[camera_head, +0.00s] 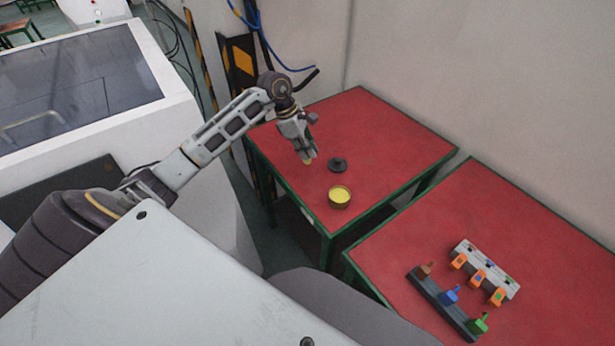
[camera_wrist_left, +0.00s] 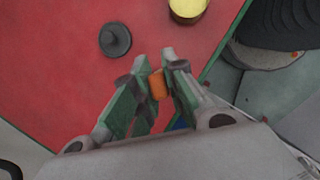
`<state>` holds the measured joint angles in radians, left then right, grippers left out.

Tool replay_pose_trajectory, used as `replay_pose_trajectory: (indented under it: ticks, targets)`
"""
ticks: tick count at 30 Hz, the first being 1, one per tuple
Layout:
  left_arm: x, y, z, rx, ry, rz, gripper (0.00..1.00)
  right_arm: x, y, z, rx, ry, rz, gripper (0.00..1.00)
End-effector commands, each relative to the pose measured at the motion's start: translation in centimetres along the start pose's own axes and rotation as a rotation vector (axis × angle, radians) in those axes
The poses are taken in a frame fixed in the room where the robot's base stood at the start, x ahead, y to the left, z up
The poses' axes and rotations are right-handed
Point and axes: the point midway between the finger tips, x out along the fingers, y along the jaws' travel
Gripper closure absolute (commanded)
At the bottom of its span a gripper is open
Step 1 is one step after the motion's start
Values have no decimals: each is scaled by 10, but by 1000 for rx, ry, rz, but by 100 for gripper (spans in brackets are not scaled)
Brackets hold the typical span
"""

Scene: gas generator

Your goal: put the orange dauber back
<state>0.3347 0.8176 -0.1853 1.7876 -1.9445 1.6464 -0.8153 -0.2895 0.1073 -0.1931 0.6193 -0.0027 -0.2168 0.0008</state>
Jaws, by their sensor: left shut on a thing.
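My left gripper (camera_head: 308,159) is over the far red table and points down. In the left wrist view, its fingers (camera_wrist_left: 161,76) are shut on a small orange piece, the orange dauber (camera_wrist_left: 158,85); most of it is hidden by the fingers. My right gripper is not in view.
On the far red table (camera_head: 385,130) stand an open round tin with yellow content (camera_head: 340,196) and a dark round lid (camera_head: 337,164), both close to my left gripper. The near red table (camera_head: 530,225) is largely bare around the racks. A gap separates the two tables.

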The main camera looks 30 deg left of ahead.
Motion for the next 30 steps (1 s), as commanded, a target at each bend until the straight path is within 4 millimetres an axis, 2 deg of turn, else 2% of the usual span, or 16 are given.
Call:
replay_pose_trajectory:
  ticks: [12,30]
  targets:
    - [46,0,-19,-2,-2,-2,100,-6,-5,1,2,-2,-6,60]
    - [62,-1,-25,-1,-1,-3,100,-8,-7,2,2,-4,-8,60]
